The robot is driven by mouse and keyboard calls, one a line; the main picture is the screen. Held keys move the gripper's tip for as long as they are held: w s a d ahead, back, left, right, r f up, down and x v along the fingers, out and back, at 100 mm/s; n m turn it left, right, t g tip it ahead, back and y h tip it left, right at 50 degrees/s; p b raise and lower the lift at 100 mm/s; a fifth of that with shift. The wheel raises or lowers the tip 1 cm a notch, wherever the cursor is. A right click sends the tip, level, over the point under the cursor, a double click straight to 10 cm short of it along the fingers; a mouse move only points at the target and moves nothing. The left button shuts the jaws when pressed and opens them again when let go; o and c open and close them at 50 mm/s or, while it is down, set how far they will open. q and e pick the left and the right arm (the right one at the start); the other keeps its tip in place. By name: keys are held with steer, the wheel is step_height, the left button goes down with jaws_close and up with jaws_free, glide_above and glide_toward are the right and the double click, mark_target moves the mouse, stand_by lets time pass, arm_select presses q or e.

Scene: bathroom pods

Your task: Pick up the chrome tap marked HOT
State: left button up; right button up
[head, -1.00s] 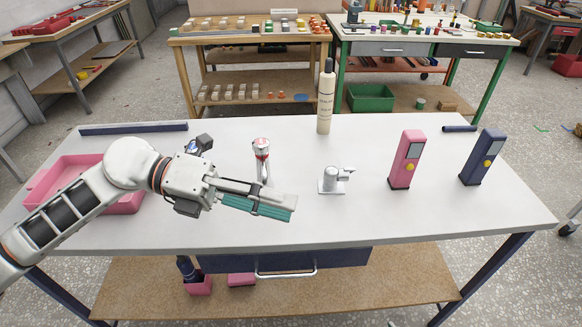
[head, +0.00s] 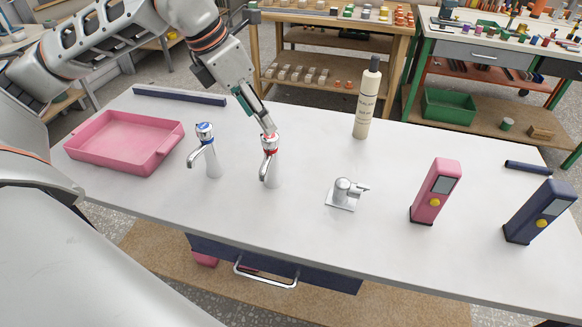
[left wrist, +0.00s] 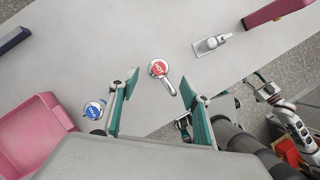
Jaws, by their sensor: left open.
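The chrome tap marked HOT (head: 270,165) stands upright on the white tabletop, with a red cap and its spout toward the front left. In the left wrist view the HOT tap (left wrist: 159,70) lies ahead of the fingers, its red label readable. My left gripper (head: 268,128) reaches down from behind, its fingertips close above and behind the red cap. In the left wrist view the left gripper (left wrist: 158,98) is open, with nothing between its teal fingers. Contact with the tap cannot be made out. What looks like my right gripper (left wrist: 264,88) shows small at the right.
A similar blue-capped tap (head: 207,155) stands close on the left. A pink tray (head: 120,172) is farther left. A low chrome fitting (head: 344,192), a cream bottle (head: 366,100), a pink dispenser (head: 434,192) and a navy dispenser (head: 540,212) stand to the right. The table front is clear.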

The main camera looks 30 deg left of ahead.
mark_target(268, 138)
arm_select(q)
steer(key=x, duration=0.6)
steer(key=shift+s+a+f, duration=0.15)
steer(key=shift+s+f, duration=0.05)
steer(key=shift+f, duration=0.35)
steer(key=shift+w+f, duration=0.2)
steer(key=shift+f, duration=0.2)
steer(key=shift+r, duration=0.1)
jaws_close()
